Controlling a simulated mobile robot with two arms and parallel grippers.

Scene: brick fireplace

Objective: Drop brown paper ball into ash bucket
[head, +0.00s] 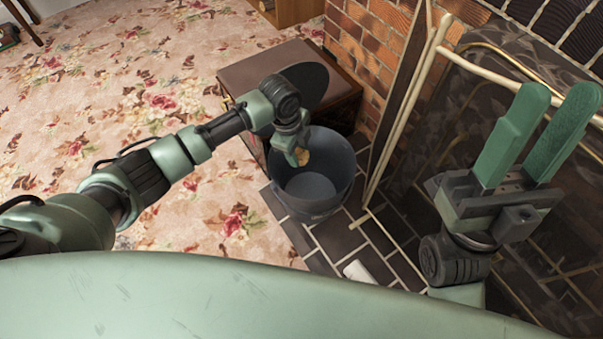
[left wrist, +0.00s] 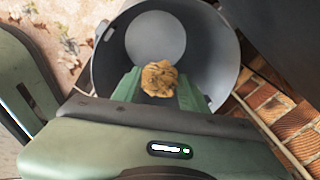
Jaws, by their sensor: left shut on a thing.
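The brown paper ball (left wrist: 159,79) is small and crumpled. My left gripper (head: 297,158) is shut on it, and the ball (head: 302,156) shows partly beside the fingers in the head view. The ash bucket (head: 312,192) is a dark grey round bucket on the tiled hearth. In the left wrist view the ball, between the green fingers, overlaps the open mouth of the bucket (left wrist: 105,70). The bucket looks empty inside. The exact height of the ball over the rim is hard to tell. My right gripper (head: 537,135) is open and empty, fingers pointing up, at the right.
A brown wooden box (head: 258,72) with a dark round panel stands behind the bucket. A fireplace screen with a pale frame (head: 411,92) and the brick wall (head: 368,45) lie to the right. A small white block (head: 358,271) lies on the hearth tiles.

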